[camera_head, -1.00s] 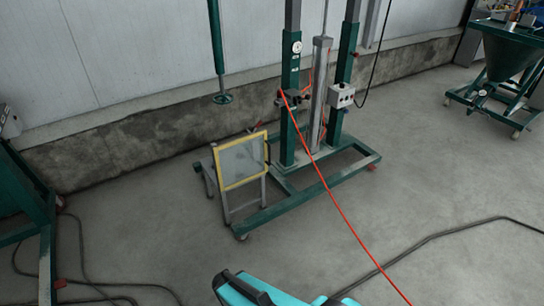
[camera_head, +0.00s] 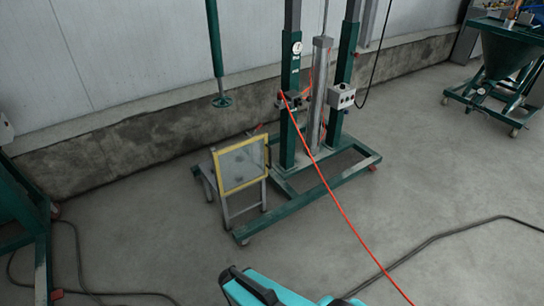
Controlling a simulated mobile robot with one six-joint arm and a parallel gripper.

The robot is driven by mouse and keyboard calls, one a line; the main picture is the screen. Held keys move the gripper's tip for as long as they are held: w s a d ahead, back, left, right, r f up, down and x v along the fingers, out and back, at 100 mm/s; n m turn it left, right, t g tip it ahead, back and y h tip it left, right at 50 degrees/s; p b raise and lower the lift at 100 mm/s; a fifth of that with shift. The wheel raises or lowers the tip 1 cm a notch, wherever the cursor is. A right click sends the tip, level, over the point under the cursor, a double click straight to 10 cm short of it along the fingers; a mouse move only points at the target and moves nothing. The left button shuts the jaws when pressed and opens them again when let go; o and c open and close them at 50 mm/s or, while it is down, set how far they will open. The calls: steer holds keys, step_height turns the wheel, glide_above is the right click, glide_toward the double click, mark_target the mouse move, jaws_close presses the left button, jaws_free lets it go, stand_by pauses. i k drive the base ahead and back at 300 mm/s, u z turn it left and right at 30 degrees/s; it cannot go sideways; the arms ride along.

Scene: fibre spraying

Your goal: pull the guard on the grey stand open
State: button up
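The guard (camera_head: 242,165) is a yellow-framed, see-through panel on the small grey stand (camera_head: 227,208). It stands roughly upright at the front of the stand, facing me. A dark strip that may be its handle shows at its right edge. The stand is on the floor, left of the green lifting frame. A teal part with a black piece (camera_head: 262,290) at the bottom edge looks like part of my own body. My gripper is not in view.
The green lifting frame (camera_head: 290,100) has wheeled base legs (camera_head: 300,210) reaching toward me, right of the stand. A red hose (camera_head: 348,216) hangs from it across the floor. Black cables (camera_head: 440,238) lie on the floor. Open floor lies in front and right.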

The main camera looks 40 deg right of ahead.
mark_target(222, 193)
steer(key=i, duration=0.85)
steer(key=u, duration=0.05)
